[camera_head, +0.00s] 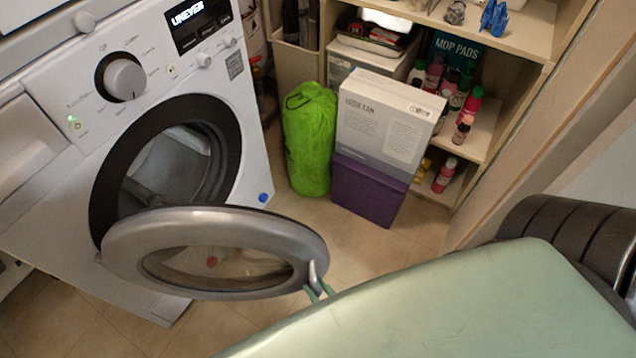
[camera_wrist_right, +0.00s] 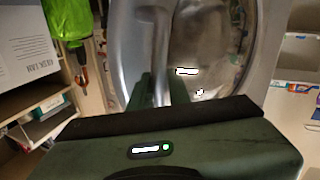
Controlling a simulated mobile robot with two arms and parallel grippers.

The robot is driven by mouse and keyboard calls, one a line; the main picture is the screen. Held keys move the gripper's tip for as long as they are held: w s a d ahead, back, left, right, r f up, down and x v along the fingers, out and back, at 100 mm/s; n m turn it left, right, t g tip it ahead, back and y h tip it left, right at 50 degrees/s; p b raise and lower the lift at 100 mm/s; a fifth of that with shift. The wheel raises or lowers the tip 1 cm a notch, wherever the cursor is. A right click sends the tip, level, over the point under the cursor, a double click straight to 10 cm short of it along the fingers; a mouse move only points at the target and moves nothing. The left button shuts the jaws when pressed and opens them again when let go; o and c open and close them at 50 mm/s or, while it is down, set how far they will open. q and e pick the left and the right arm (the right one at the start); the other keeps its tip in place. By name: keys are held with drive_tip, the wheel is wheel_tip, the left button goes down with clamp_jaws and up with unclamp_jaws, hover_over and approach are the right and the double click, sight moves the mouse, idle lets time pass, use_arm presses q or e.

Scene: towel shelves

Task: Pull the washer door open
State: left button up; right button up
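The white washer (camera_head: 150,55) stands at the left in the head view. Its round silver door (camera_head: 215,222) is swung wide open, showing the dark drum opening (camera_head: 170,165). A small pale handle (camera_head: 313,272) sits on the door's free edge. My right gripper (camera_head: 318,288) is at this handle, its two green fingers close together with the handle between them. Exact finger contact is hard to see. My left gripper is not in view.
Some tiled floor (camera_head: 345,240) shows between the door and the boxes.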

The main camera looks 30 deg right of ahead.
drive_tip(key=o, duration=0.4)
drive_tip(key=shift+s+f, duration=0.15)
drive_tip(key=shift+f, duration=0.15)
drive_tip(key=shift+r, duration=0.1)
drive_tip(key=s+d, duration=0.1)
drive_tip(key=s, duration=0.6)
drive_tip(key=shift+s+d, duration=0.2)
drive_tip(key=shift+s, duration=0.1)
